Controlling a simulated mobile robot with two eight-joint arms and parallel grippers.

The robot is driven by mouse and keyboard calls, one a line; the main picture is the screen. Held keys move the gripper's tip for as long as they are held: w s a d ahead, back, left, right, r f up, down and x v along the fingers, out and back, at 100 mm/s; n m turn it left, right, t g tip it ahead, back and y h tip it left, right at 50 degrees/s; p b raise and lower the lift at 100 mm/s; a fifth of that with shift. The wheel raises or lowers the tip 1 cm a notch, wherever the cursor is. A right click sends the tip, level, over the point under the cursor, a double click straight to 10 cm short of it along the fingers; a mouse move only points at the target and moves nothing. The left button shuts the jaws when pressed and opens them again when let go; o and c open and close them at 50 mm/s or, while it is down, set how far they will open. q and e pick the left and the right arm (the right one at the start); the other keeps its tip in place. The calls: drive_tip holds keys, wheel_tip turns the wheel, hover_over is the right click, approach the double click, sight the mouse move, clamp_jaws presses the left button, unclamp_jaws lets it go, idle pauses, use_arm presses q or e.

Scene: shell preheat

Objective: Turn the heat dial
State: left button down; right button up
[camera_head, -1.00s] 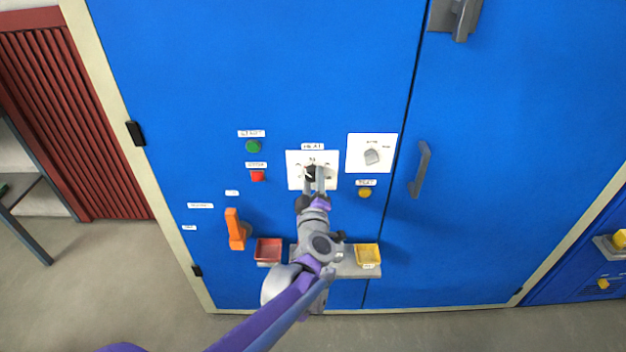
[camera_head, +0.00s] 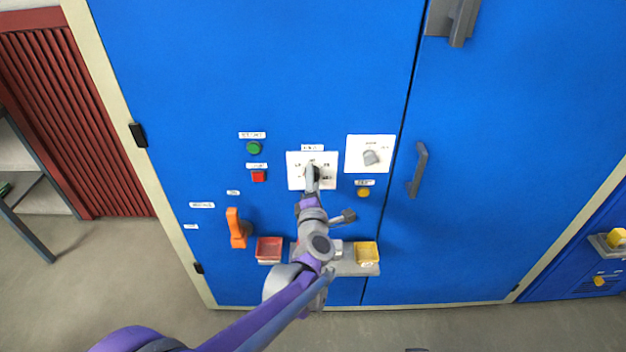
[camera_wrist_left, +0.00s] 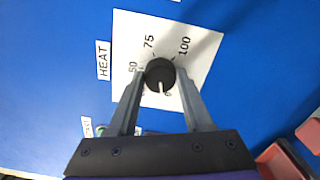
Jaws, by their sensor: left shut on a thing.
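The heat dial is a black round knob (camera_wrist_left: 160,73) with a white pointer line, on a white plate (camera_wrist_left: 210,50) marked 50, 75 and 100. In the wrist view the pointer points down, toward the gripper's base. In the head view the dial (camera_head: 316,172) is partly hidden behind my left gripper (camera_head: 312,178). The left gripper is shut on the dial, with one finger on each side of it in the wrist view (camera_wrist_left: 160,88). The HEAT label (camera_wrist_left: 103,60) is beside the plate. My right gripper is not in view.
A second white plate with a grey knob (camera_head: 370,157) is to the right. A green button (camera_head: 254,148), a red button (camera_head: 259,176) and an orange handle (camera_head: 237,228) are left. Below are a red tray (camera_head: 269,248) and a yellow tray (camera_head: 367,252).

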use_arm(q)
drive_tip(key=shift+n, duration=1.2)
drive_tip(key=shift+c, duration=1.6)
unclamp_jaws()
drive_tip(key=shift+s, duration=0.1)
drive_tip(key=s, duration=1)
drive_tip(key=shift+s, duration=0.35)
